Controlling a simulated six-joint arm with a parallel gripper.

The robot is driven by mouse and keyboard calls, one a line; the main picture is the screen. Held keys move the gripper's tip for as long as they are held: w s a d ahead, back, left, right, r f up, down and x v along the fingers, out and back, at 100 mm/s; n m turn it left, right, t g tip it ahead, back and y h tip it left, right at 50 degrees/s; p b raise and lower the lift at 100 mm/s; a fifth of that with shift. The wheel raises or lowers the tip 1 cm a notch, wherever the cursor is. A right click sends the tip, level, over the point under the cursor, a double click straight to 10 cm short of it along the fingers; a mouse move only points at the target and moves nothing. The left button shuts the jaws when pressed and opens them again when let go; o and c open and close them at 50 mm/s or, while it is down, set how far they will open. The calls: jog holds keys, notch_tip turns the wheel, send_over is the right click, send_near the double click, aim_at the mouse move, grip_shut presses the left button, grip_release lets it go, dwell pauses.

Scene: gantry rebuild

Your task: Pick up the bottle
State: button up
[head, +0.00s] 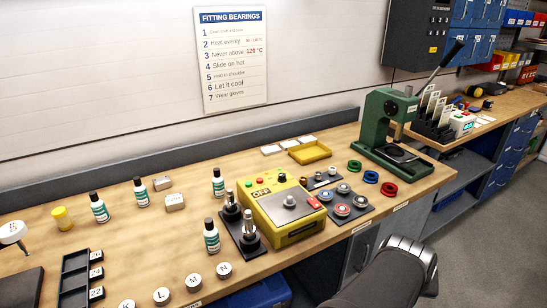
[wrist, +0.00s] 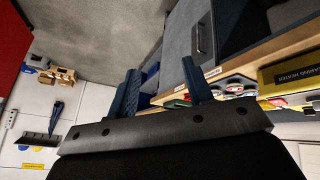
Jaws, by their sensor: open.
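Several white bottles with black caps and green labels stand upright on the wooden bench in the head view. One bottle (head: 99,208) is at the left, another bottle (head: 141,193) is just right of it, a third bottle (head: 218,183) is behind the yellow heater's left side, and one more bottle (head: 211,237) is near the front edge. My gripper (wrist: 160,68) shows in the wrist view with two blue fingers wide apart and nothing between them. It is away from the bottles, and no bottle is clear in the wrist view.
A yellow heater (head: 288,212) stands beside a dark stand with metal posts (head: 248,238). A green press (head: 388,120) is farther right. White round pieces (head: 162,296) line the front edge. In the wrist view, the bench edge (wrist: 240,53) and grey cabinet (wrist: 185,50) lie beyond the fingers.

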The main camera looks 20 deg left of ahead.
jog(key=w+a+n, duration=0.6)
jog(key=w+n, duration=0.4)
jog(key=w, duration=0.2)
jog(key=w+a+n, duration=0.3)
jog(key=a, duration=0.3)
jog(key=w+a+n, duration=0.3)
jog(key=a+n, duration=0.1)
jog(key=a, duration=0.2)
jog(key=w+a+n+t+h, duration=0.1)
jog(key=w+a+n, duration=0.2)
jog(key=a, duration=0.3)
jog(key=shift+r+n, duration=0.35)
jog(key=shift+n, duration=0.25)
jog(key=w+a+r+n+t, duration=0.1)
jog(key=a+n+t, duration=0.4)
jog(key=a, duration=1.2)
jog(key=n+t+y, duration=0.2)
jog(key=n+y, duration=0.1)
jog(key=n, duration=0.6)
send_near(215, 173)
jog(key=x, duration=1)
jog(key=shift+w+f, duration=0.1)
jog(key=shift+w, duration=0.15)
jog(key=shift+w+d+f, duration=0.1)
jog(key=shift+w, duration=0.25)
grip_shut()
